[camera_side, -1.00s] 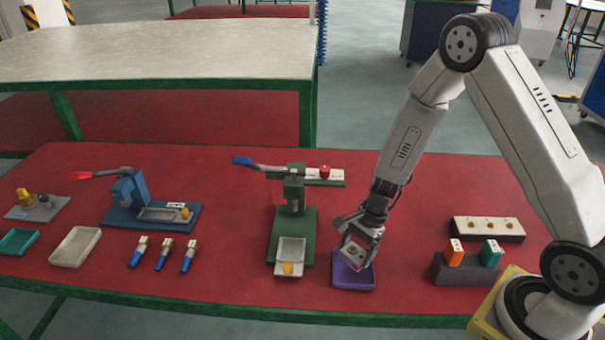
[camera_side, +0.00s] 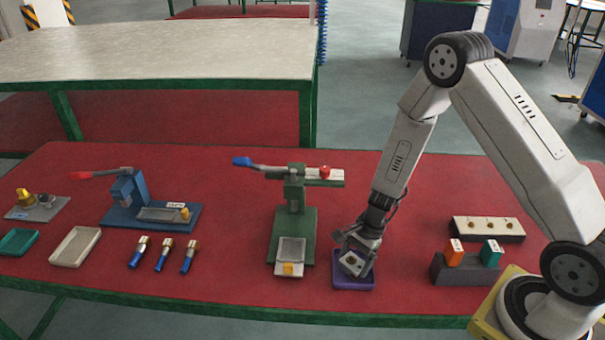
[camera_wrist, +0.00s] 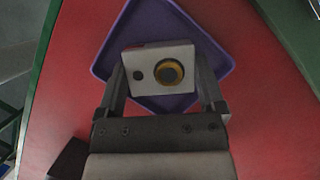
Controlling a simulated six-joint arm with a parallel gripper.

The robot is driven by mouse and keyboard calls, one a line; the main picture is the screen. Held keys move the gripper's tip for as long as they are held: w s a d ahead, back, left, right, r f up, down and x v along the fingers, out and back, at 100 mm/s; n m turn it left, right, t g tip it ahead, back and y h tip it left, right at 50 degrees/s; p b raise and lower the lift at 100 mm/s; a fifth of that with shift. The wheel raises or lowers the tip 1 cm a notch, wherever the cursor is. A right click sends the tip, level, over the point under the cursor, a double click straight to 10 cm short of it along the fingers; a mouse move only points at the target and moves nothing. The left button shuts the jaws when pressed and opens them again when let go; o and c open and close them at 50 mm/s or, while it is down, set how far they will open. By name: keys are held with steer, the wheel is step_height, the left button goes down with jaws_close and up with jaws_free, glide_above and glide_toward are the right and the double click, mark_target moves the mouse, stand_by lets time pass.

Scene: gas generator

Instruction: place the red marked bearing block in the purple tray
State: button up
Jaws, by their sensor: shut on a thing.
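The bearing block (camera_wrist: 158,70) is a pale grey block with a brass-ringed bore, a smaller dark hole and a red mark on its far edge in the wrist view. My gripper (camera_wrist: 163,92) is shut on it, a finger on either side. In the side view my gripper (camera_side: 354,256) and the block (camera_side: 352,262) are over the purple tray (camera_side: 354,284), low within its outline. The tray (camera_wrist: 205,40) is beneath the block in the wrist view. Whether the block touches the tray floor cannot be told.
Left of the tray is a green press (camera_side: 292,230) with a blue-handled lever. On the right stand a dark holder (camera_side: 466,269) with orange and teal blocks, and a pale strip with holes (camera_side: 487,227). The table's green front edge (camera_side: 300,311) runs close before the tray.

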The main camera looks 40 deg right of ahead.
steer(key=o, duration=1.3)
steer(key=shift+r, duration=0.15)
steer(key=shift+v, duration=5.95)
steer(key=shift+s+r, duration=0.1)
steer(key=s+a+r+n+t+h, duration=0.1)
steer(key=s+r+n, duration=0.1)
steer(key=n, duration=0.4)
steer(key=s+a+r+n+h, duration=0.1)
steer(key=s+r+n+h, duration=0.1)
steer(key=n, duration=0.4)
steer(key=s+a+r+n+t+h, duration=0.1)
steer(key=s+a+r+n, duration=0.1)
steer(key=n, duration=0.4)
steer(key=shift+s+a+r+t, duration=0.1)
steer(key=shift+s+r+t, duration=0.2)
steer(key=shift+s+r, duration=0.55)
steer(key=shift+w, duration=0.2)
